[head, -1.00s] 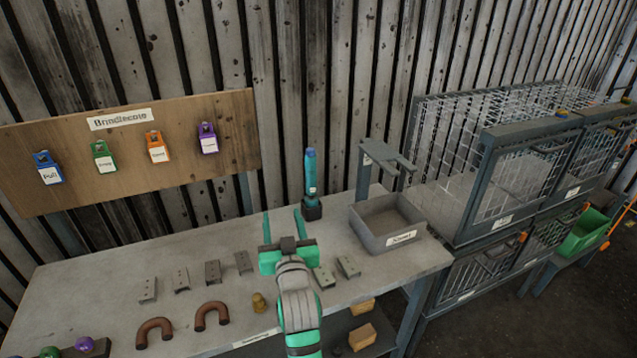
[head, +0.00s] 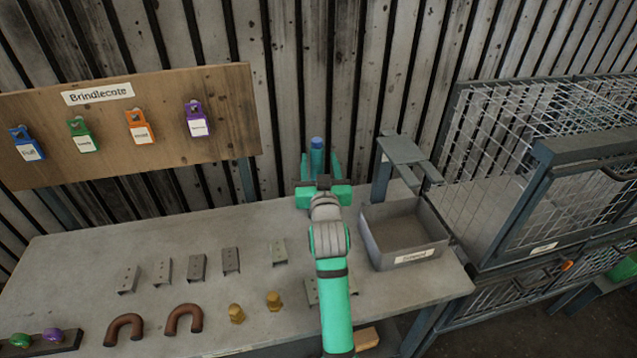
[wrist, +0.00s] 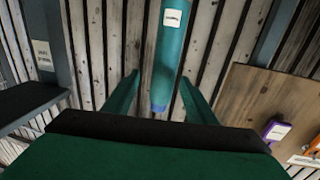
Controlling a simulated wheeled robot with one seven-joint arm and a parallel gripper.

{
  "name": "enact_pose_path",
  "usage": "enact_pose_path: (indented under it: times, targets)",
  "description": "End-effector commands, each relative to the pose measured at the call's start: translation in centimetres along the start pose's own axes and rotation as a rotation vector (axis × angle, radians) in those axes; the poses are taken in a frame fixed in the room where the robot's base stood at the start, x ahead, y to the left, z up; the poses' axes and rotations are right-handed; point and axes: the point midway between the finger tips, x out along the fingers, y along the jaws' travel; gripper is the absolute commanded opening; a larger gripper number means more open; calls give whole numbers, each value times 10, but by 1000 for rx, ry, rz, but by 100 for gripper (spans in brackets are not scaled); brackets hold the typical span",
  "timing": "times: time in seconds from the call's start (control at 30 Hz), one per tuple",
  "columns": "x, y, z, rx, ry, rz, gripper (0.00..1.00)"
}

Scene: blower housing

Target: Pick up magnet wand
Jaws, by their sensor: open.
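The magnet wand (head: 317,155) is a teal cylinder with a blue end, standing upright at the back of the bench. In the head view, my gripper (head: 320,163) partly hides it, including its lower part. My gripper is open, with one finger on each side of the wand as seen from the head. In the wrist view, the labelled wand (wrist: 172,50) shows between the two spread fingers of my gripper (wrist: 160,90), with visible gaps on both sides. I cannot tell whether its shaft is fully between the fingertips in depth.
A grey open bin (head: 405,255) stands right of my arm, beside a grey stand (head: 402,150). Metal brackets (head: 198,267), brown U-shaped pieces (head: 184,319) and brass fittings (head: 236,313) lie on the bench (head: 90,245). A board with coloured tags (head: 215,90) and a wire cage (head: 510,165) are nearby.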

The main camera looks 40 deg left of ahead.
Motion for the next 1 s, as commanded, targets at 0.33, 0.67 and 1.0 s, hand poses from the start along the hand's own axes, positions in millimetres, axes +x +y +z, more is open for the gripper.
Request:
enact_pose_path:
  times: [0.33,0.67,1.0]
  targets:
    - [29,-2,0,-2,0,0,51]
    - [64,-5,-1,-1,2,-1,51]
    - [65,-6,0,0,1,-2,25]
